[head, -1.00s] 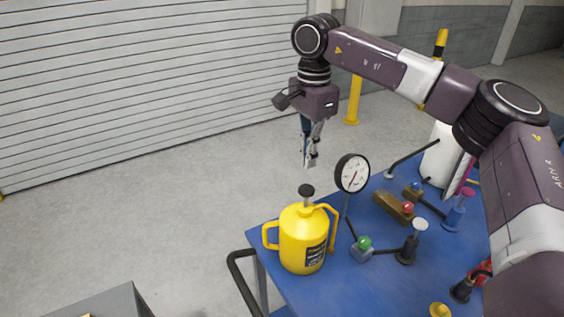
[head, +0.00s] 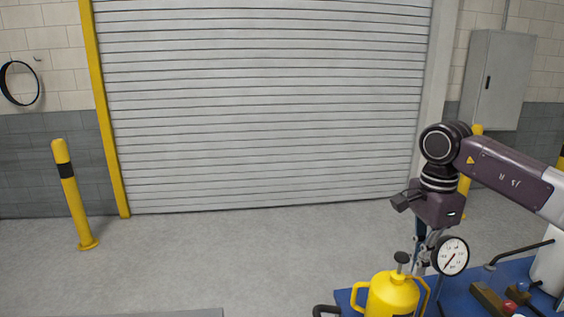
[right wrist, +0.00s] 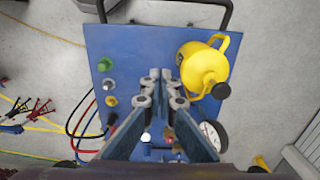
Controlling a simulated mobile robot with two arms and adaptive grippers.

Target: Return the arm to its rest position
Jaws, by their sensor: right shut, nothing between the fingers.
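My right arm comes in from the right in the head view, and its gripper (head: 426,260) points down, shut and empty. The lower fingers show between the yellow jug (head: 392,293) and the round dial gauge (head: 450,256), partly hidden by the gauge. In the right wrist view the shut fingers (right wrist: 161,82) are over the blue bench top (right wrist: 125,50). The yellow jug (right wrist: 203,70) is right of them and the gauge (right wrist: 212,136) lower right. My left gripper is in neither view.
A rolling shutter (head: 270,110) stands behind open grey floor (head: 230,260). A yellow bollard (head: 72,195) is at the left. Small knobs and brown blocks (head: 492,300) sit on the blue bench. Cables (right wrist: 75,118) lie left of the bench top in the wrist view.

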